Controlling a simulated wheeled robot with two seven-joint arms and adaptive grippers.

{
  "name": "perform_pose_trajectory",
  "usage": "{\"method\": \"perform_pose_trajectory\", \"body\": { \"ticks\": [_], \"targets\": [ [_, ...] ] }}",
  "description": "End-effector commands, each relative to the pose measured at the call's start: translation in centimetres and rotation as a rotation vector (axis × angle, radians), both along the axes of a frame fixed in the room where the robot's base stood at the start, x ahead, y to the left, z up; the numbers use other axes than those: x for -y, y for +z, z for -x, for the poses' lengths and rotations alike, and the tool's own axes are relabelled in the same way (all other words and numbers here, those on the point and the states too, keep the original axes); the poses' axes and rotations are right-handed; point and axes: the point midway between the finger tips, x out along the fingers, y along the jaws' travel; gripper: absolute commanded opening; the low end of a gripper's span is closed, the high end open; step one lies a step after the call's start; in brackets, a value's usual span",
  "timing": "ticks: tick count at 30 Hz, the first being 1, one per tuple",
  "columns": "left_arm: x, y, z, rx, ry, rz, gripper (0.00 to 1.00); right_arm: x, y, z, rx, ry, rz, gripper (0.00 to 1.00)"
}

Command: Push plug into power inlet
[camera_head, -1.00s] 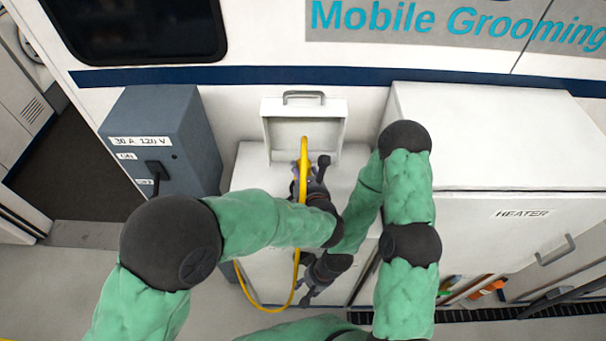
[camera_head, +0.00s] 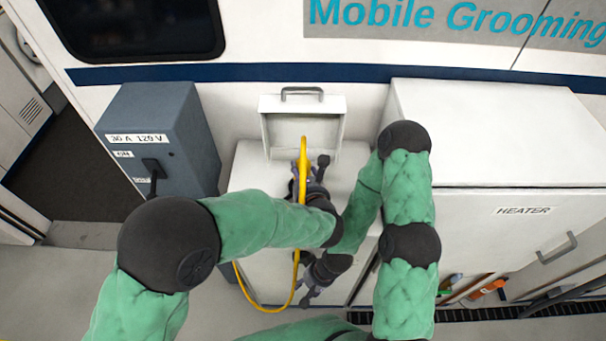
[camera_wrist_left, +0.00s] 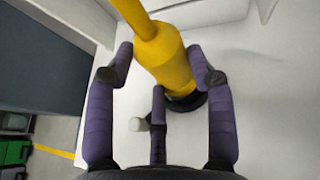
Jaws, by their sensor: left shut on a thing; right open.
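A yellow plug (camera_wrist_left: 172,62) with a dark collar at its far end shows in the left wrist view. My left gripper (camera_wrist_left: 160,72) has its purple fingers around the plug and is shut on it. In the head view my left gripper (camera_head: 312,178) is in front of the open white inlet box (camera_head: 268,138), and the yellow cable (camera_head: 302,172) runs past it. The inlet's opening is hidden, so I cannot tell whether the plug touches it. My right gripper (camera_head: 309,284) is open, lower down, beside the hanging cable loop.
A grey switch box (camera_head: 150,115) marked 30 A 120 V stands to the left. A white heater cabinet (camera_head: 480,135) stands to the right. A white cabinet front (camera_head: 258,180) lies behind my grippers. Floor is clear at the lower left.

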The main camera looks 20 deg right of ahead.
Motion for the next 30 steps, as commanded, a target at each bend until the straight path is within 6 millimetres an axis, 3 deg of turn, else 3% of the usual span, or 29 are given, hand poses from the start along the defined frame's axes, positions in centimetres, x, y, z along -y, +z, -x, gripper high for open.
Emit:
{"method": "perform_pose_trajectory", "body": {
  "ticks": [30],
  "targets": [
    [0.0, -1.1, 0.0, 0.002, 0.001, 0.001, 0.11, 0.0, -1.3, -0.2, 0.004, 0.001, 0.001, 0.43]
  ]
}}
